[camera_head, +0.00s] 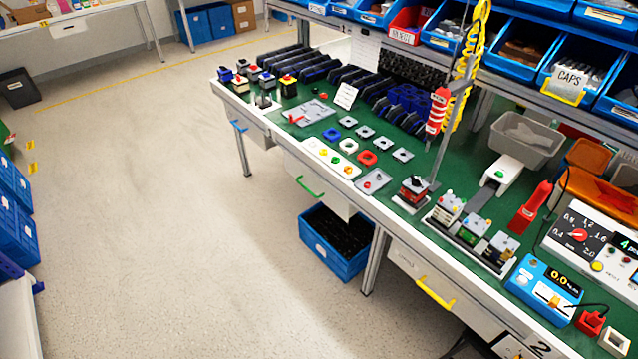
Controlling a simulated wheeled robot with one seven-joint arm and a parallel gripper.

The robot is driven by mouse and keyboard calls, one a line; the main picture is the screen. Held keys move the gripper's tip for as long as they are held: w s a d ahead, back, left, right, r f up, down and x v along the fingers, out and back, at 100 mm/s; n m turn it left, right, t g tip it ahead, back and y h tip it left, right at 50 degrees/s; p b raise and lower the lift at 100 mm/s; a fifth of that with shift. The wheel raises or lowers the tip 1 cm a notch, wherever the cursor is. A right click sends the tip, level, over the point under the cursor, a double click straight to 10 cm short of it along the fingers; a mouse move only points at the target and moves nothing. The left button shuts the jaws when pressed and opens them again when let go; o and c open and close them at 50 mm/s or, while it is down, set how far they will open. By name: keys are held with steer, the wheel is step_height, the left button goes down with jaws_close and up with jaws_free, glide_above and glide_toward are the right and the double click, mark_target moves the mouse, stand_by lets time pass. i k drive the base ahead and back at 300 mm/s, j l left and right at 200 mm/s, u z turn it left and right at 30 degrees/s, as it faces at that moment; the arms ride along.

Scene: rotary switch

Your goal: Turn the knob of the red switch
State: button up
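A small red and black block with a dark knob on top (413,190) stands on the green workbench, right of the middle; it looks like the red switch. The knob's exact angle is too small to tell. A similar small block with a red top and yellow band (288,84) stands near the bench's far left end, among several small coloured blocks. My gripper is not in this view, so its state and its distance from the switch do not show.
A metal post with a red tool (437,112) and yellow coiled hose rises just behind the switch. Several terminal modules (472,226) stand to its right, a grey plate (373,181) to its left. A blue meter (543,282) sits nearer. The floor (180,230) left of the bench is clear.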

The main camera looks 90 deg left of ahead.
mark_target(416, 182)
steer(key=u, duration=2.6)
steer(key=i+j+z, duration=0.35)
steer(key=i+j, duration=0.15)
steer(key=i+j+z, duration=0.2)
steer(key=j, duration=0.2)
steer(key=i+j+z, duration=0.15)
steer(key=j, duration=0.2)
steer(key=i+j+z, duration=0.2)
steer(key=j, duration=0.15)
steer(key=i+j, duration=0.15)
steer(key=j, duration=0.25)
steer(key=i+j+z, duration=0.1)
steer(key=j, duration=0.25)
steer(key=i+j+u, duration=0.25)
steer(key=j, duration=0.2)
steer(key=i+j+u, duration=0.1)
steer(key=j+u, duration=0.15)
steer(key=j, duration=0.2)
steer(key=i+j+u, duration=0.3)
steer(key=k+j, duration=0.05)
steer(key=j, duration=0.1)
